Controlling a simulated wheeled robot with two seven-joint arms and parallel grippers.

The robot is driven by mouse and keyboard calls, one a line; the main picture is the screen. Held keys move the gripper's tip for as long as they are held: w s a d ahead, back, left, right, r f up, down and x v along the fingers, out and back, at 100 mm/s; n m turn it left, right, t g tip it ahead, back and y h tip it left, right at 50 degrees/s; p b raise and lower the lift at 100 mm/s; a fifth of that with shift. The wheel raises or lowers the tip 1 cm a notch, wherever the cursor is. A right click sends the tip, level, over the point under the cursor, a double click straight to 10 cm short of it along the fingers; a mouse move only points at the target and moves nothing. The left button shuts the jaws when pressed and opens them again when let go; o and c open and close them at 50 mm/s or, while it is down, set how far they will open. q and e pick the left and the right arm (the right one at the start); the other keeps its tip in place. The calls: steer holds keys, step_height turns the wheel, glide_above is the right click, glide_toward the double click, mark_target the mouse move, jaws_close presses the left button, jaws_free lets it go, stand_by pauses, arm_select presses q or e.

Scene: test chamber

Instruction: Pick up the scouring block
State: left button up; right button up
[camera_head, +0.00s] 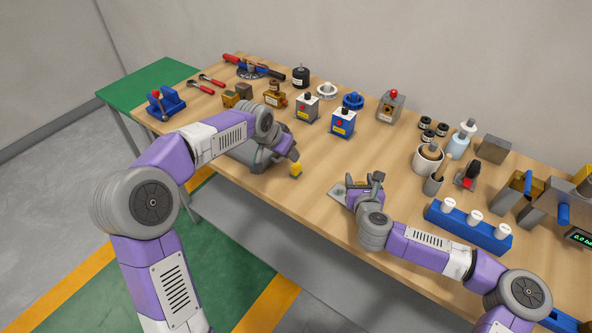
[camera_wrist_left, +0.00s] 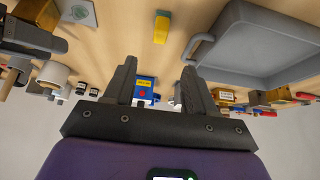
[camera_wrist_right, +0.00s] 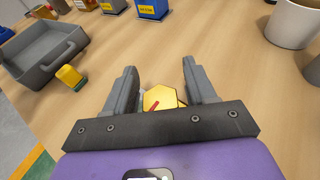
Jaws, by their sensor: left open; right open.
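The scouring block, which looks to be the small yellow block with a dark green face (camera_head: 296,170), stands on the table near its front edge. It also shows in the left wrist view (camera_wrist_left: 161,28) and the right wrist view (camera_wrist_right: 70,77). My left gripper (camera_head: 291,150) is open and empty, just above and behind the block in the head view, apart from it. My right gripper (camera_head: 364,184) is open, to the right of the block. A gold hexagonal thing (camera_wrist_right: 160,98) with a red mark shows between its fingers; I cannot tell whether they touch.
A grey tray (camera_wrist_right: 40,52) is left of the block, partly hidden by my left arm in the head view. A flat grey plate (camera_head: 337,193) lies by my right gripper. A blue box (camera_head: 342,122) and white mug (camera_head: 428,158) stand farther back. Table between is clear.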

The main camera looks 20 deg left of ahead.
mark_target(296, 165)
arm_select(q)
steer(key=x, duration=0.6)
steer(key=shift+w+d+f, duration=0.1)
steer(key=shift+f, duration=0.15)
steer(key=x, duration=0.5)
steer(key=shift+s+f, duration=0.2)
steer(key=shift+f, duration=0.05)
jaws_close()
step_height(296, 165, up, 10)
steer(key=shift+r, duration=0.1)
